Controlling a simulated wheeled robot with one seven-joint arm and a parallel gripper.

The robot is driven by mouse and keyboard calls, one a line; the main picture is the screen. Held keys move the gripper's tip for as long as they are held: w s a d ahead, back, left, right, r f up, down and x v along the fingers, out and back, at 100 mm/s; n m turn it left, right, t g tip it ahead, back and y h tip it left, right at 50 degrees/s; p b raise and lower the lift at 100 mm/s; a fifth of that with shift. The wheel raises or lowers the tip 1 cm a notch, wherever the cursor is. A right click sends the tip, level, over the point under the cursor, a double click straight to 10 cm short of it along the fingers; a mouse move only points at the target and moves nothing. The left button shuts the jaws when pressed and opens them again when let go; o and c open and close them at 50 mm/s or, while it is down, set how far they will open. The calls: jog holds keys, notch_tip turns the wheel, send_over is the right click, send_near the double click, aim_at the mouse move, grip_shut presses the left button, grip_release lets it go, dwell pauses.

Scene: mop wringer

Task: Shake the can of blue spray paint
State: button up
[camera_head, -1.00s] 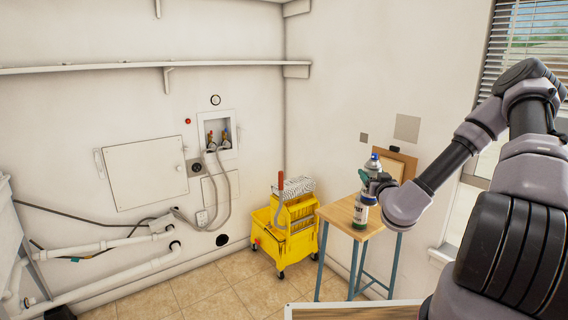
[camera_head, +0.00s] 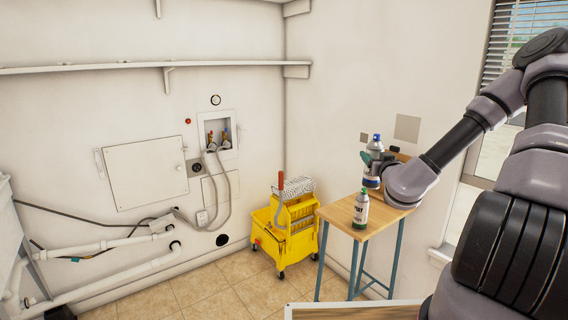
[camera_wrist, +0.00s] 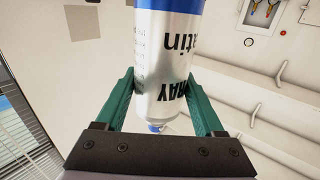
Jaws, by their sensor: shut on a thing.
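The blue spray paint can (camera_head: 375,146) is silver with a blue cap, and stands roughly upright in my gripper (camera_head: 373,161). It is held in the air above the small wooden table. In the wrist view, the can (camera_wrist: 167,55) shows black lettering and a blue band, and it sits between the green fingers of my gripper (camera_wrist: 163,92). The fingers are shut on its sides. A second spray can (camera_head: 361,211), with a green cap and a pale label, stands on the wooden table (camera_head: 342,213) below the held can.
A yellow mop bucket with wringer (camera_head: 284,235) stands on the tiled floor left of the table. Wall shelves (camera_head: 120,67) and pipes (camera_head: 110,246) lie further left. The floor in front of the bucket is clear.

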aim_at(374, 185)
notch_tip(374, 185, down, 9)
jog(key=shift+f, duration=0.1)
dwell(0.3)
dwell(1.4)
dwell(0.8)
notch_tip(374, 185, up, 9)
jog(key=shift+r, duration=0.1)
notch_tip(374, 185, down, 9)
jog(key=shift+f, duration=0.1)
dwell(0.4)
